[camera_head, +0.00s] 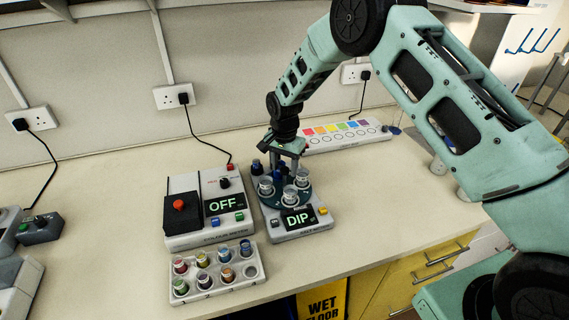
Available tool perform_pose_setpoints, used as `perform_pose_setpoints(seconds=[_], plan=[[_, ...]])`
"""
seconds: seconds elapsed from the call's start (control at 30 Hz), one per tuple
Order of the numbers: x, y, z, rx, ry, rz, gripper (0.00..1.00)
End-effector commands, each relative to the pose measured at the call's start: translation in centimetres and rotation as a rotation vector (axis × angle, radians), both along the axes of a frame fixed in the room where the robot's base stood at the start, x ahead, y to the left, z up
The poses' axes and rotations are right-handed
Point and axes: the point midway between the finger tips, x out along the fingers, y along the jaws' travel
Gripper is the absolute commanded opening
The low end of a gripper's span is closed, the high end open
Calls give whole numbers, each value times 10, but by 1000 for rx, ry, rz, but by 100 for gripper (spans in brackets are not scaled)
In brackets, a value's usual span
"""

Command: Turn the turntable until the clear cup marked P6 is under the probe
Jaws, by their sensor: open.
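The turntable (276,202) is a dark blue-grey disc on the white salt meter (318,230), whose screen reads DIP. Several clear cups stand on it, including one at the left (265,186), one at the front (290,196) and one at the right (302,178). Their marks are too small to read, so I cannot tell which is P6. My gripper (285,163) is open, pointing down over the back of the turntable. It hides part of the disc there. I cannot clearly make out the probe among the dark parts under my gripper, nor tell whether my fingers touch anything.
Left of the turntable stands a colour meter (204,238) reading OFF, with a red knob on a black block. In front of it is a white rack (218,284) of several coloured vials. A strip with coloured squares (343,136) lies behind. The front right bench is clear.

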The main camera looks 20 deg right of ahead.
Motion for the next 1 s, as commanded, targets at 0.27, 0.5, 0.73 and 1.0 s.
perform_pose_setpoints(seconds=[0.27,0.5,0.73,1.0], plan=[[0,0,0,0,0,0,26],[0,0,-1,-1,-1,-9,0],[0,0,-1,-1,0,-129,0],[0,0,0,0,0,-132,38]])
